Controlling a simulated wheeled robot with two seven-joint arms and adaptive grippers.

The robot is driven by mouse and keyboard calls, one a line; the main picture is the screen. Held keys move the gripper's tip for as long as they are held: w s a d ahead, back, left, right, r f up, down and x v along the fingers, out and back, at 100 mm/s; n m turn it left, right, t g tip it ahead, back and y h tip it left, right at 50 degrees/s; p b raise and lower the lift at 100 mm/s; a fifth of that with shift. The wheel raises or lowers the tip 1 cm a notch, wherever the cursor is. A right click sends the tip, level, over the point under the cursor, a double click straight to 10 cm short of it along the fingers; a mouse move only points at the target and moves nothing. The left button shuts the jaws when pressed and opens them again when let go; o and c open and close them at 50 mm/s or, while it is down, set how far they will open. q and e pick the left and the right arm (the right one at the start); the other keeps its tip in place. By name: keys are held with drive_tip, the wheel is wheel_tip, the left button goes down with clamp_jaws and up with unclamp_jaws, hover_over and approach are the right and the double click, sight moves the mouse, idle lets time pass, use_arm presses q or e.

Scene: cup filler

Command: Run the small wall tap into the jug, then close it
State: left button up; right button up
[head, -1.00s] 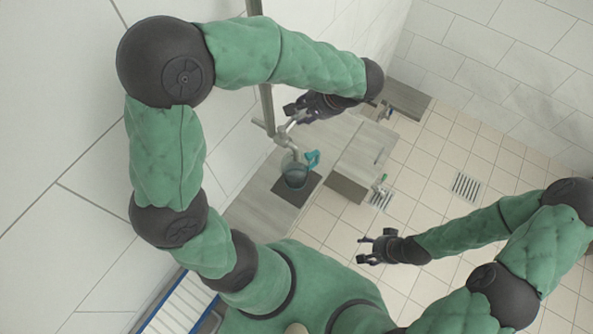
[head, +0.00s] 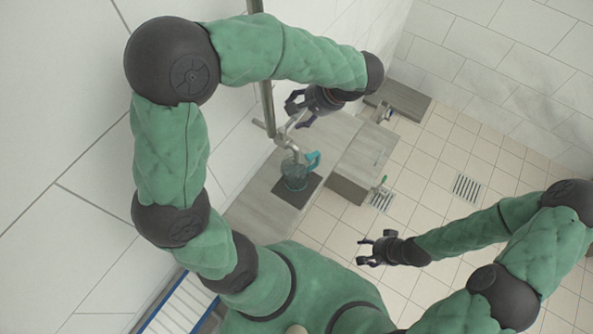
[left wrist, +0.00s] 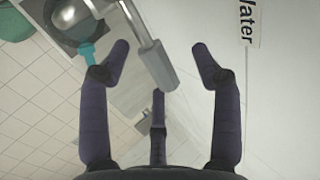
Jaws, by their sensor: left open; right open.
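The small wall tap (head: 290,146) has a metal spout above the jug (head: 294,179), which is see-through with a teal handle. The jug stands upright on a dark mat (head: 309,190) on a grey wood-look bench. In the left wrist view, the tap's metal lever (left wrist: 157,62) lies between the spread fingers of my left gripper (left wrist: 164,65), with gaps on both sides. The jug (left wrist: 72,16) shows at that view's top left. My left gripper (head: 294,110) is open near the tap. My right gripper (head: 364,249) is open and empty above the floor. Whether water runs is unclear.
A vertical metal pipe (head: 266,105) runs up the wall behind the tap. A floor drain (head: 466,188) lies in open tiled floor. A "Water" label (left wrist: 248,20) is on the wall.

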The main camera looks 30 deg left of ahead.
use_arm(q)
drive_tip(key=shift+d, duration=0.1)
drive_tip(key=v, duration=1.2)
idle(0.5)
